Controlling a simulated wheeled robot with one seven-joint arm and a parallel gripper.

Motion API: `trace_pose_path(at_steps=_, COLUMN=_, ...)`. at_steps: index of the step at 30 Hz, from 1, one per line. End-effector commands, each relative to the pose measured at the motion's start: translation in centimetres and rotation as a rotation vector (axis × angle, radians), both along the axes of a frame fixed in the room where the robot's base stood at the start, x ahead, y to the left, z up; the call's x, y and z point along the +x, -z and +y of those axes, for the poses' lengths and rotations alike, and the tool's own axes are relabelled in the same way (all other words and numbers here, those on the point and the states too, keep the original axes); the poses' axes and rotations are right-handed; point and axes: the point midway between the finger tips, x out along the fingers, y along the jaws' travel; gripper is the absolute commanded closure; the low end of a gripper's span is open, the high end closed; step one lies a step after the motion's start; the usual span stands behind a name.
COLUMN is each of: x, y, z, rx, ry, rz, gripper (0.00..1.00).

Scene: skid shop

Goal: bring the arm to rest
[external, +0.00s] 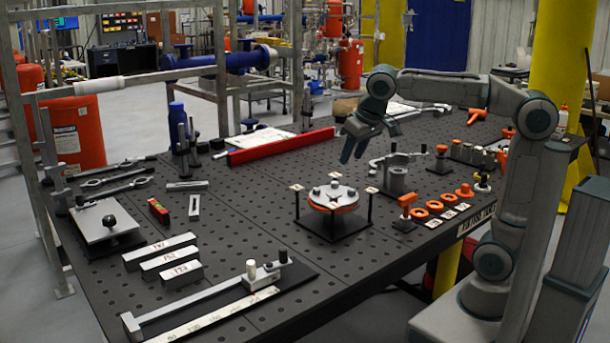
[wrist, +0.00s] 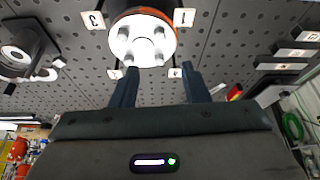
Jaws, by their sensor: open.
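My gripper (external: 354,150) hangs in the air over the black perforated table (external: 240,235), fingers pointing down, in the external view. In the wrist view my gripper (wrist: 160,80) shows two dark fingers apart with nothing between them. The arm is bent: it rises at the right of the external view and reaches left over the table. A round orange and silver flange (external: 333,195) on a black stand is below the gripper and nearer the camera. The flange (wrist: 142,40) also shows beyond the fingertips in the wrist view, with several bolt heads and number tags around it.
A clamp-like fixture (external: 395,178) stands close to the right of my gripper. Orange rings (external: 433,207) and an orange-topped part (external: 407,202) sit at the right edge. A red bar (external: 280,146) lies behind. Grey blocks (external: 160,250) and a long gauge (external: 205,300) lie front left.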

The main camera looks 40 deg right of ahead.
Motion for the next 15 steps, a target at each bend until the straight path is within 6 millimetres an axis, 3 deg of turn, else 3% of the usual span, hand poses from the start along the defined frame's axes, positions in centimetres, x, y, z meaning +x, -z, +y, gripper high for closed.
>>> trace_pose_path(at_steps=5, x=-0.1, y=0.8, z=-2.5, rx=-0.012, ry=0.020, rz=0.009, gripper=0.58)
trace_pose_path(at_steps=10, x=-1.5, y=3.7, z=-9.4, rx=-0.023, ry=0.067, rz=0.039, gripper=0.58)
trace_pose_path(at_steps=15, x=-4.8, y=7.8, z=-16.1, rx=0.002, ry=0.117, rz=0.075, gripper=0.58)
